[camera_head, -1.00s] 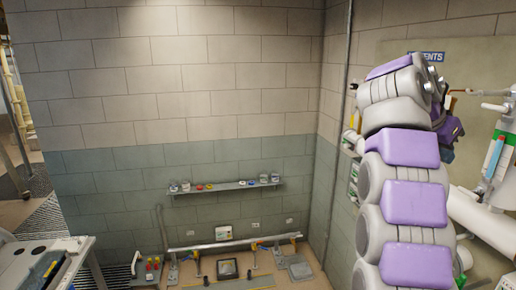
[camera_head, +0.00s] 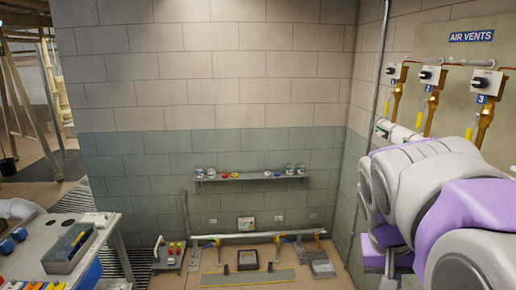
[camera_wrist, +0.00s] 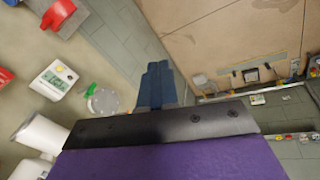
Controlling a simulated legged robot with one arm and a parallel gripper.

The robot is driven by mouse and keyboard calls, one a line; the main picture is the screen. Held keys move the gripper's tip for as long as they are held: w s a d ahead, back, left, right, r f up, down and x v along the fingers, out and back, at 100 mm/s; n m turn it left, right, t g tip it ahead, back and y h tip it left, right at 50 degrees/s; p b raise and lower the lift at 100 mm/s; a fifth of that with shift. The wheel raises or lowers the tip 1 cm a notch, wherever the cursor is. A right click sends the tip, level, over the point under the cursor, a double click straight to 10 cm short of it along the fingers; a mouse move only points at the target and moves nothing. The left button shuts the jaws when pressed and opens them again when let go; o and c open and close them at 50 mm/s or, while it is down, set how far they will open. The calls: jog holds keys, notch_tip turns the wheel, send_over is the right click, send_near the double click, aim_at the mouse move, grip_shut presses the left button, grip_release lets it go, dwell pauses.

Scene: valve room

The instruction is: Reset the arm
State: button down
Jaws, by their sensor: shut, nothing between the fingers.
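My arm (camera_head: 440,200), with grey and purple links, fills the right side of the head view and bends down and forward. Its end is mostly hidden behind its own links there. In the wrist view my gripper (camera_wrist: 158,88) shows as two blue-grey fingers together, with nothing between them. It points over the grey-green tiled wall and touches nothing that I can see.
Air vent valves (camera_head: 432,78) line the right wall under an "AIR VENTS" sign (camera_head: 471,36). A shelf (camera_head: 250,178) with small jars is on the back wall. A workbench (camera_head: 50,240) with a bin stands at left. A white meter (camera_wrist: 54,80) shows in the wrist view. Floor between is partly clear.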

jog(key=s+a+f+n+g+y+b, duration=0.1)
jog(key=s+a+f+b, duration=0.1)
jog(key=s+a+f, duration=0.3)
jog(key=s+a+f+n+g+y+b, duration=0.1)
jog(key=s+a+f, duration=0.4)
jog(key=s+f, duration=0.9)
jog(key=shift+s+a+n+y+b, duration=0.4)
jog(key=shift+s+n+y+b, duration=0.2)
jog(key=shift+s+n, duration=0.1)
